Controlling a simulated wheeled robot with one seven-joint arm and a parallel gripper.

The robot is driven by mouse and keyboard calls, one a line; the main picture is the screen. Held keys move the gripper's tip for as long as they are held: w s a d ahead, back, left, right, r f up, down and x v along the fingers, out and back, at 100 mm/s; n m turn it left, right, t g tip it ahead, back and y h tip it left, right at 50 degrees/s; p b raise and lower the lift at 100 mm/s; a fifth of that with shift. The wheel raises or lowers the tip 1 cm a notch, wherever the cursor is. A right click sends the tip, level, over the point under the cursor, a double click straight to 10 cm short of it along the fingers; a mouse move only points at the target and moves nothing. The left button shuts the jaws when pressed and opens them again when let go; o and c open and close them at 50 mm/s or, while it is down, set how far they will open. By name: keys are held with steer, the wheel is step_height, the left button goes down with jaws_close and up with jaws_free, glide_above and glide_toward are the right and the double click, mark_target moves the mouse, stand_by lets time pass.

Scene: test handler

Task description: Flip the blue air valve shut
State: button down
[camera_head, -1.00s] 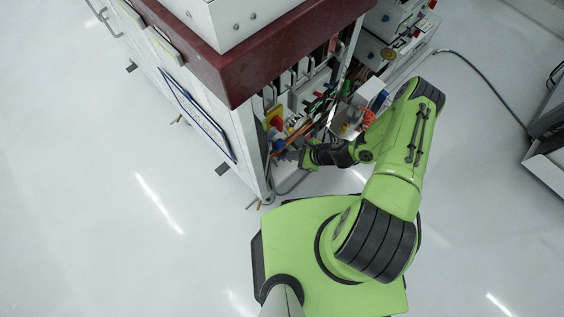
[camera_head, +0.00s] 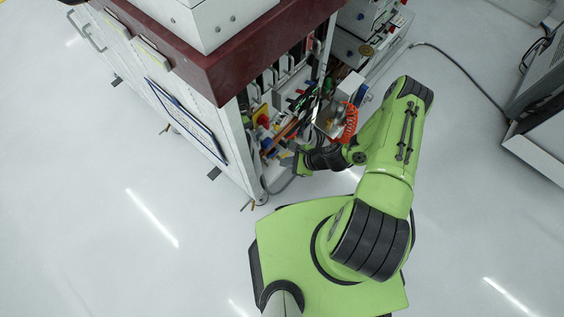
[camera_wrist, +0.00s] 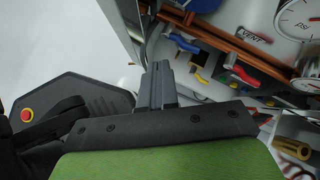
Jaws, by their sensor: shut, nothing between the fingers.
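I cannot clearly tell the blue valve apart there.
A red valve handle (camera_wrist: 244,76) and a yellow handle (camera_wrist: 201,76) sit near the blue one. A pressure gauge (camera_wrist: 298,20) is at upper right. The cabinet's dark red top (camera_head: 225,75) overhangs the opening. A coiled orange hose (camera_head: 351,122) hangs by my wrist. Floor at left is clear.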

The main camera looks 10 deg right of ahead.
steer(key=d+r+p, duration=0.1)
steer(key=d+r, duration=0.4)
steer(key=d, duration=0.2)
steer(key=shift+s+d+p, duration=0.3)
steer(key=shift+s+p, duration=0.1)
steer(key=shift+s, duration=0.05)
step_height(320, 180, up, 33)
steer(key=w+d+n+g+h+p, duration=0.15)
steer(key=n+h+p, duration=0.4)
steer(key=n, duration=0.85)
steer(key=s+a+r+n+t+h+p, duration=0.1)
steer(key=s+r+n+p, duration=0.1)
steer(key=s+r, duration=0.5)
steer(key=s+a+r+n+t+h+p, duration=0.1)
steer(key=s+r+n, duration=0.4)
steer(key=r, duration=0.9)
steer(key=s+a+t+p, duration=0.1)
steer(key=s, duration=0.2)
steer(key=shift+s+r+p, duration=0.15)
steer(key=shift+r+p, duration=0.2)
